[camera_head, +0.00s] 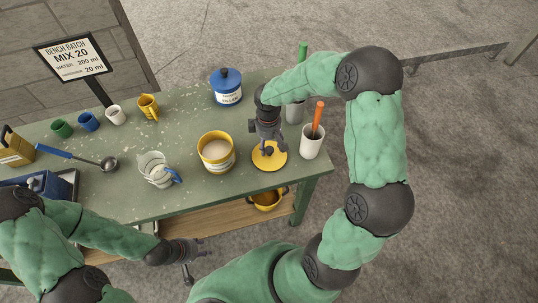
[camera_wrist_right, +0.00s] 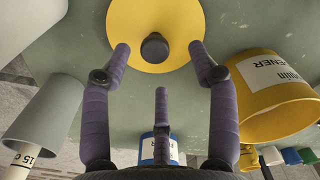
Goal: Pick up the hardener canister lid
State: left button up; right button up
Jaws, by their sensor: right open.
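The hardener canister lid is a yellow disc (camera_head: 270,158) with a dark knob, lying flat on the green table near its right end. In the right wrist view the lid (camera_wrist_right: 180,55) is at the top, its knob between and beyond the fingertips. My right gripper (camera_head: 267,142) points down just above the lid; its purple fingers (camera_wrist_right: 160,50) are spread and empty. The yellow hardener canister (camera_head: 216,160) stands lidless to the left, with pale contents; its label shows in the right wrist view (camera_wrist_right: 272,75). My left gripper (camera_head: 195,258) hangs empty before the table's front edge, fingers apart.
A white cup (camera_head: 311,147) with an orange-handled tool stands close right of the lid. A blue-lidded filler canister (camera_head: 227,95) is behind. A clear jug (camera_head: 155,172), ladle (camera_head: 108,163) and several small cups stand left. A yellow pot (camera_head: 266,204) sits on the lower shelf.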

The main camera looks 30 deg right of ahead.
aim_at(270, 149)
jog(key=shift+w+d+f+b, duration=0.15)
jog(key=shift+f+b, duration=0.1)
jog(key=shift+f, duration=1.1)
jog(key=shift+s+d+f+b, duration=0.15)
jog(key=shift+f+b, duration=0.1)
jog(key=shift+f, duration=1.05)
grip_shut()
